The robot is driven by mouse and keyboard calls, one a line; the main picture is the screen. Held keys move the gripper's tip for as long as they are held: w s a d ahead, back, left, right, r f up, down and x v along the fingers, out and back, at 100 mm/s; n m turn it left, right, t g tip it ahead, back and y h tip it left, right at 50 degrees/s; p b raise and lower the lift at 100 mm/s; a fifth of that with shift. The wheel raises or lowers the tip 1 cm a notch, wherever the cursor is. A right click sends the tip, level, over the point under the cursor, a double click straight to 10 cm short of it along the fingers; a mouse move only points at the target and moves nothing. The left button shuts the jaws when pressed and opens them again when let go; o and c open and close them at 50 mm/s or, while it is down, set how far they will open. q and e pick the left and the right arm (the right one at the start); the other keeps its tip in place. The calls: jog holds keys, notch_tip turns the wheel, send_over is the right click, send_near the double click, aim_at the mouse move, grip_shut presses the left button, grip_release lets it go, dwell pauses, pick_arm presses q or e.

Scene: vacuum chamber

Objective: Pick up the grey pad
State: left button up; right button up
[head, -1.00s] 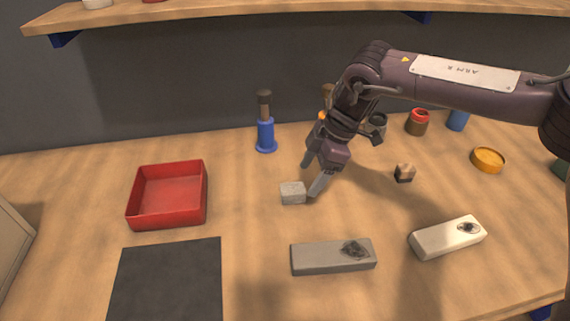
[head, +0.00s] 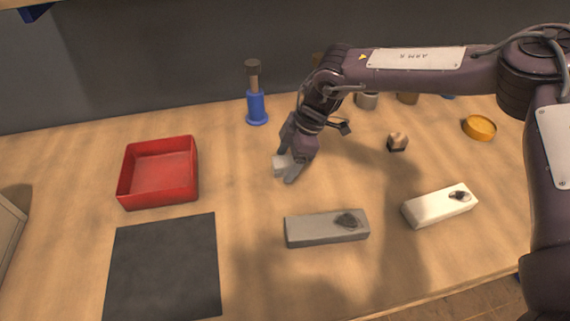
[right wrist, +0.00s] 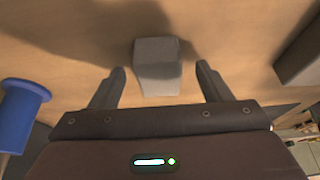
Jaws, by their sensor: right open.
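The small grey pad (head: 279,167) lies on the wooden table, left of centre in the head view. It also shows in the right wrist view (right wrist: 157,66), between the two fingers. My right gripper (head: 286,169) is open and low over the pad, with one finger on each side of it. In the right wrist view (right wrist: 161,80) there are gaps between the fingers and the pad. In the head view the near finger and the gripper body cover part of the pad. My left gripper is not in view.
A red tray (head: 190,185) and a dark mat (head: 163,268) lie to the left. A long grey block (head: 315,231) and a white block (head: 428,209) lie in front. A blue-based post (head: 257,107) stands behind, and a small wood-topped piece (head: 397,142) to the right.

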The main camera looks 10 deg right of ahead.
aim_at(288, 160)
jog(key=c, duration=1.1)
jog(key=shift+o, duration=0.2)
notch_tip(288, 160, up, 20)
jog(key=o, duration=0.4)
jog(key=c, duration=0.3)
